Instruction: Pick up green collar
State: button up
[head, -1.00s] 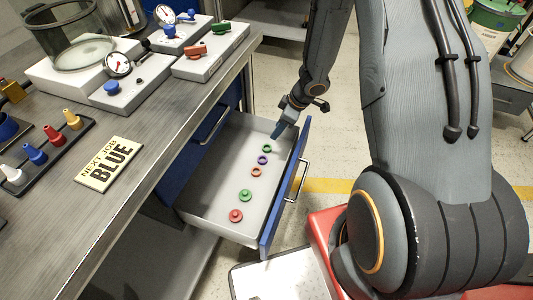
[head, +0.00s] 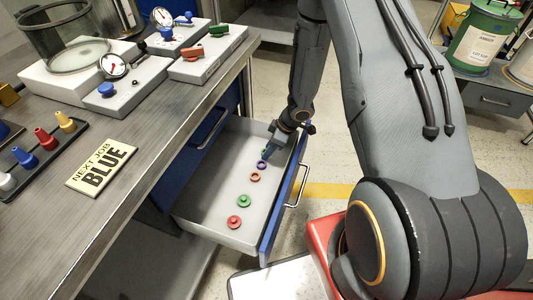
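The far green collar is a small ring in the open drawer (head: 190,215). It is at the far end of a row of small parts, and my gripper (head: 268,151) now covers most of it in the head view. The gripper points down into the drawer at that spot, just beyond a purple ring (head: 262,165). Its fingertips are too small and hidden to show whether they are apart, or whether they touch the collar. Another green part (head: 243,201), with a raised middle, lies nearer in the drawer.
An orange ring (head: 255,177) and a red part (head: 234,222) also lie in the drawer. The drawer's blue front (head: 270,235) and handle stand to the right. The workbench (head: 130,150) with a "NEXT JOB BLUE" sign (head: 101,167) is on the left.

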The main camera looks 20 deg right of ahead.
jog(key=shift+c, duration=0.2)
jog(key=c, duration=0.7)
jog(key=shift+c, duration=0.2)
jog(key=shift+r, duration=0.15)
